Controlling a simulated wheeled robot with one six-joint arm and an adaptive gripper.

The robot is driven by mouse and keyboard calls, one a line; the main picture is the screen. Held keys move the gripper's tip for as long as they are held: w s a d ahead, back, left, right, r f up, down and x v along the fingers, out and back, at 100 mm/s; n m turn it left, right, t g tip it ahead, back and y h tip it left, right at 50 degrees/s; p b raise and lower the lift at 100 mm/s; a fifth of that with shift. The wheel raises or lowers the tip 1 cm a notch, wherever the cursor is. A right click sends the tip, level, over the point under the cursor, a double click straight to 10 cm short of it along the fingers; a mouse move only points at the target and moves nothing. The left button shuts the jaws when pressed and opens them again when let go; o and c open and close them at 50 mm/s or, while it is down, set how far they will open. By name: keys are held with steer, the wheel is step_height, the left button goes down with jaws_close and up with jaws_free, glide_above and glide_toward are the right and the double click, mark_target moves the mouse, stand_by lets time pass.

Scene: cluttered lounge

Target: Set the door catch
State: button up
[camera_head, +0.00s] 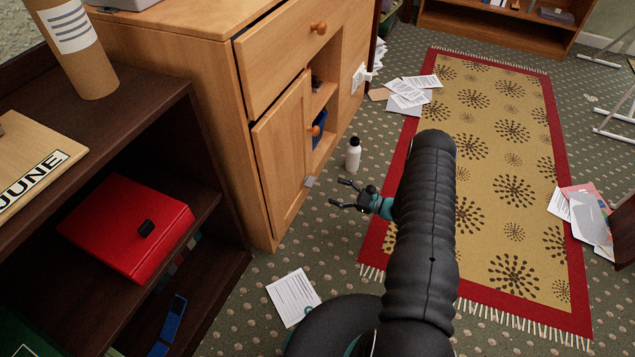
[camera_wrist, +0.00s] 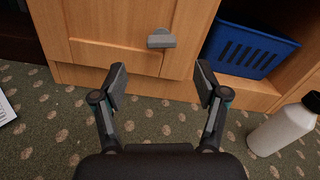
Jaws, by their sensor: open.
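The small grey door catch (camera_head: 310,182) sits low on the wooden cabinet, at the free edge of its door (camera_head: 284,155). In the wrist view the catch (camera_wrist: 161,40) is a grey bar lying about level, with a short raised part on top, near the seam between door and frame. The door looks shut. My gripper (camera_head: 340,193) is open and empty, a little in front of the catch and low over the carpet. In the wrist view the gripper's fingers (camera_wrist: 161,72) are spread, and the catch shows beyond them, roughly centred between them and apart from both.
A white bottle (camera_head: 353,155) stands on the carpet close to my gripper, at the right in the wrist view (camera_wrist: 283,128). A blue basket (camera_wrist: 248,48) sits in the open compartment right of the door. Papers (camera_head: 293,297) lie on the floor. A patterned rug (camera_head: 490,190) lies right.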

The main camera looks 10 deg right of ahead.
mark_target(310, 182)
steer(key=x, duration=0.9)
steer(key=shift+w+a, duration=0.15)
